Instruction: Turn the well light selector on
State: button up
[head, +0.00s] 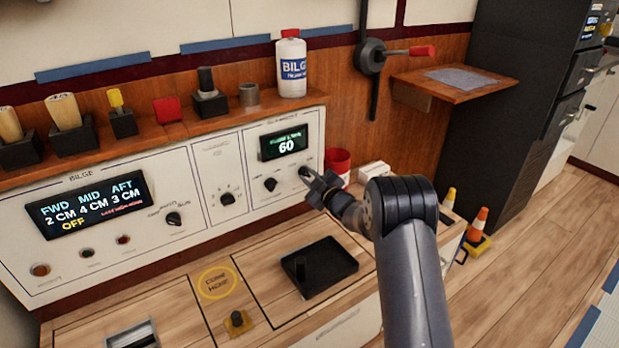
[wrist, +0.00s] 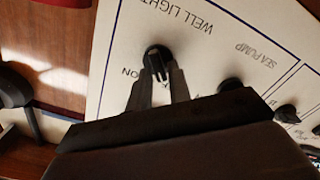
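The well light selector (wrist: 158,56) is a round dark knob under the upside-down WELL LIGHT label in the wrist view. A pale mark shows on it. An ON label lies just left of it, and other lettering is partly hidden by my fingers. My gripper (wrist: 159,76) has its two fingertips at the near edge of the knob; whether they are closed on it or only beside it is unclear. In the head view my gripper (head: 312,184) is at the right end of the white panel (head: 258,203) and covers most of the selector.
The sea pump knob (wrist: 230,85) is close beside my gripper. A red cup (head: 338,162) and a white block (head: 374,174) stand behind my gripper. A black tray (head: 319,272) lies on the bench below. A shelf (head: 455,84) juts out at upper right.

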grip_shut()
jog(key=m+p, duration=0.1)
jog(key=m, duration=0.2)
jog(key=shift+d+r+m+p, duration=0.1)
jog(key=shift+r+m+p, duration=0.05)
jog(key=shift+m+p, duration=0.25)
jog(key=m+p, duration=0.1)
jog(key=m, duration=0.2)
jog(key=shift+w+d+m, duration=0.1)
jog(key=shift+w+m, duration=0.05)
jog(key=shift+m, duration=0.15)
jog(key=m+p, duration=0.2)
jog(key=m, duration=0.2)
jog(key=shift+d+m, duration=0.1)
jog(key=shift+m, duration=0.2)
jog(key=shift+w+d+m+p, duration=0.1)
jog(key=shift+m+p, duration=0.55)
jog(key=shift+m, duration=1.25)
jog(key=shift+o, duration=1.7)
grip_release()
